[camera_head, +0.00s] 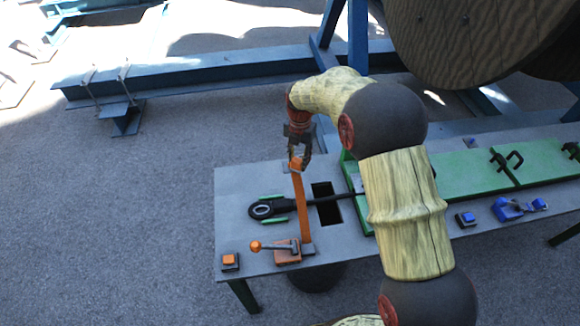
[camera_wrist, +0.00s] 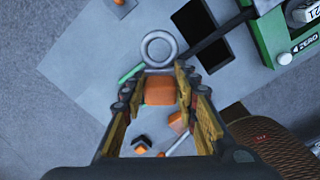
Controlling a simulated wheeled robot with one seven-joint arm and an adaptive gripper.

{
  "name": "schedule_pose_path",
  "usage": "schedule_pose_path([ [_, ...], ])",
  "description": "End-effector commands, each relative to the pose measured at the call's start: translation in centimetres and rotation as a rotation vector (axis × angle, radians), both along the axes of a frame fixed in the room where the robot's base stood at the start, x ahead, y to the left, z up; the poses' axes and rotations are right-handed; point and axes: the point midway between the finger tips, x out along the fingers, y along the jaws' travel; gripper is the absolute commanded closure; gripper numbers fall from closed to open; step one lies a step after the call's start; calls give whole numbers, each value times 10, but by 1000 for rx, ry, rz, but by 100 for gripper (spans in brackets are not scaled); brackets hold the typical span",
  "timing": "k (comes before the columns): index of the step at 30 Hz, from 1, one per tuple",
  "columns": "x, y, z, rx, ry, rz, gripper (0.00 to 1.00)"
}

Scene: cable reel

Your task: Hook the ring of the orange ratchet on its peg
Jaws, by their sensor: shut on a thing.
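The orange ratchet (camera_head: 287,253) sits at the near left of the grey table, with a short lever ending in an orange knob. Its orange strap (camera_head: 301,210) rises from beside it to my gripper (camera_head: 299,160). My gripper is shut on the orange end block (camera_wrist: 160,91) of the strap, above the table. In the wrist view a grey ring (camera_wrist: 159,48) shows just beyond that block, in line with it. Its join to the block is not clear. I cannot clearly pick out the peg in either view.
A black cable with an eye end (camera_head: 262,210) lies between green strips, crossing a dark opening (camera_head: 327,204) in the grey table (camera_head: 232,190). A small orange-topped block (camera_head: 230,261) stands at the near left corner. A blue ratchet (camera_head: 508,209) and green panels lie right.

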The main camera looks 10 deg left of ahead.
Motion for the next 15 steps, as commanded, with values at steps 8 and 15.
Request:
schedule_pose_path([
  [8,24,11,1,1,-1,61,100],
  [15,44,20,1,1,-1,113,100],
])
